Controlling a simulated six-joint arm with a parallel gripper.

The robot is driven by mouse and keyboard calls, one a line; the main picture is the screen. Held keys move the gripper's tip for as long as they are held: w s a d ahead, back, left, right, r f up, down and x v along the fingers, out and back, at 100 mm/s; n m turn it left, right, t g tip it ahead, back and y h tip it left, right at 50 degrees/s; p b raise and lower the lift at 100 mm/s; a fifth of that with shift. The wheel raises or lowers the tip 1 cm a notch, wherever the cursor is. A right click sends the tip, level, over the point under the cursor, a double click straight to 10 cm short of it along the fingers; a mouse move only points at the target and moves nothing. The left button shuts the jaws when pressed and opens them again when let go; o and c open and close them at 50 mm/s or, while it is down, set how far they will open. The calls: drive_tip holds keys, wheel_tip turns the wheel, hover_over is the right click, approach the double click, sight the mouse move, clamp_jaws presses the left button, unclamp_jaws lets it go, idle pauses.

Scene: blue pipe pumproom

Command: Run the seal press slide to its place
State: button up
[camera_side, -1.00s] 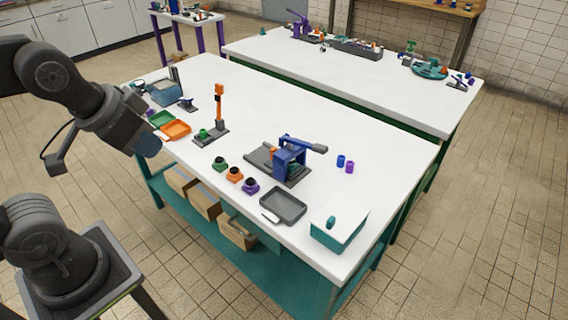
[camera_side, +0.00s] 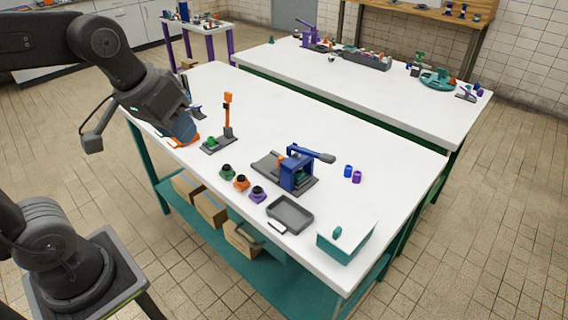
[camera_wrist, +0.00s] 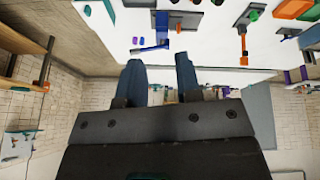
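The seal press (camera_side: 297,172) stands on the white bench, with a blue frame, a dark grey base and a blue lever with a grey knob pointing right. Its grey slide plate (camera_side: 267,164) extends from the left of the frame, with an orange part by the frame. How far the slide sits in is too small to tell. The press also shows at the top of the wrist view (camera_wrist: 162,20). My gripper (camera_side: 190,136) is over the bench's left end, well apart from the press. In the wrist view its two blue fingers (camera_wrist: 161,68) are spread with nothing between them.
An orange upright stand (camera_side: 228,118) is between my gripper and the press. Several small coloured pieces (camera_side: 241,182), a grey tray (camera_side: 290,214) and a teal box (camera_side: 345,243) line the front edge. Blue and purple cylinders (camera_side: 352,174) stand right of the press. The bench's back is clear.

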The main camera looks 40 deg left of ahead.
drive_tip(key=shift+o, duration=1.4)
drive_tip(key=w+a+n+g, duration=0.1)
drive_tip(key=w+n, duration=0.3)
drive_tip(key=w, duration=0.6)
drive_tip(key=shift+a+r+g+h, duration=0.35)
drive_tip(key=shift+a+g+h, duration=0.05)
drive_tip(key=n+g+h, duration=0.2)
drive_tip(key=n, duration=0.6)
hover_over(281, 159)
drive_tip(key=s+a, duration=0.3)
drive_tip(key=s, duration=0.1)
wheel_tip(281, 159, down, 10)
drive_tip(key=w+a+f+n+g+h, duration=0.1)
drive_tip(key=w+a+f+n+h, duration=0.15)
drive_tip(key=w+f+n, duration=0.4)
drive_tip(key=d+f+m, duration=0.1)
drive_tip(key=f, duration=0.3)
drive_tip(key=s+d+f, duration=0.1)
drive_tip(key=d+f, duration=0.1)
drive_tip(key=f, duration=0.3)
drive_tip(key=d+f+m+y, duration=0.1)
drive_tip(key=f, duration=0.3)
drive_tip(key=shift+s+d+f+m, duration=0.3)
drive_tip(key=shift+s+d+m, duration=0.05)
drive_tip(key=shift+s+d, duration=0.05)
clamp_jaws()
